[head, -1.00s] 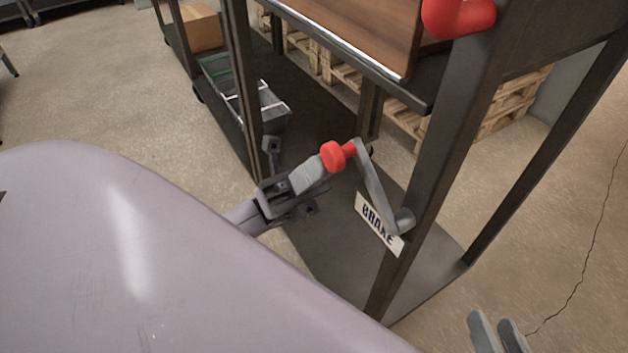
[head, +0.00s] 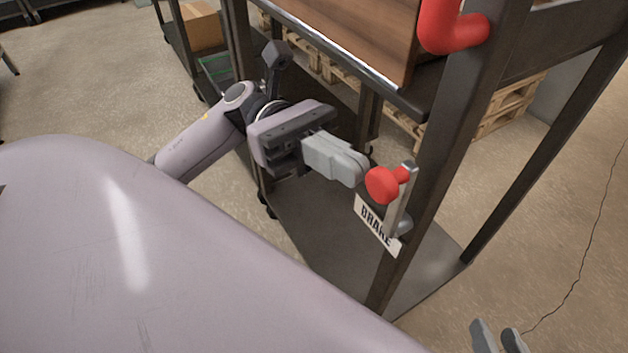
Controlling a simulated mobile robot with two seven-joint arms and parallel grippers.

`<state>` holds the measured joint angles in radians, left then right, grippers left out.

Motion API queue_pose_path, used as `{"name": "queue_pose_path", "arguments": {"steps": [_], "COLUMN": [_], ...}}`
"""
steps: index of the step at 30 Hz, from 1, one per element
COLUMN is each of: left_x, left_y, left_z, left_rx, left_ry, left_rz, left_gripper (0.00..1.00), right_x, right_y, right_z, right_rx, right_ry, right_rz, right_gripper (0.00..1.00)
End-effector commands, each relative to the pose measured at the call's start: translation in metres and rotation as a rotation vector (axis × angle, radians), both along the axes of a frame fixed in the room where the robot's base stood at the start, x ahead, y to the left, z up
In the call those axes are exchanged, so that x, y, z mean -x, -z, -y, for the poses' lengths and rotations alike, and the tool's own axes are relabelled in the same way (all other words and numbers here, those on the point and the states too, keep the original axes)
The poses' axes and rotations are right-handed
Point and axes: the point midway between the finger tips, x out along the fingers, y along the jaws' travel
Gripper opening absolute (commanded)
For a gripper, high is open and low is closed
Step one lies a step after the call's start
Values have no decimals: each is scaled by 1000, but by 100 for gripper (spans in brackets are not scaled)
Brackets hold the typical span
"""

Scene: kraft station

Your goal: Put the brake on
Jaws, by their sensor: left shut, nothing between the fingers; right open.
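The brake lever (head: 401,200) is a grey metal arm on the cart's dark near post, with a red knob (head: 382,185) at its upper end. It stands nearly upright, above and beside a white sign (head: 376,225) reading BRAKE. My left gripper (head: 362,172) is shut and empty, its grey fingertips right beside the knob's left side; they look to touch it, though a small gap is hard to rule out. My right gripper (head: 497,338) shows only its fingertips at the bottom edge, parted and empty, away from the lever.
The dark metal cart has a lower shelf (head: 330,245) and a wooden board (head: 360,35) on top. A red handle (head: 452,28) is on the post above the lever. Wooden pallets (head: 510,105) stand behind. The floor at right is clear.

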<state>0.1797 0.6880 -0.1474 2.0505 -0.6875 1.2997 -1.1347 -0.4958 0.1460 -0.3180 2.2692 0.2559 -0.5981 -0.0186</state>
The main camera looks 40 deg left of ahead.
Motion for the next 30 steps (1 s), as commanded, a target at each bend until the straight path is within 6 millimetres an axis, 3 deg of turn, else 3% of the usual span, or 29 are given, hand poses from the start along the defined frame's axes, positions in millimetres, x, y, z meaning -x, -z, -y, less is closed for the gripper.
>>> {"name": "queue_pose_path", "arguments": {"steps": [30], "left_x": [3], "left_y": [-2], "left_z": [8], "left_rx": [-83], "left_ry": [5], "left_rz": [36], "left_gripper": [0], "right_x": [2], "right_y": [3], "right_z": [-1], "right_rx": [-12], "right_ry": [-2], "right_rz": [-5], "right_gripper": [46]}}
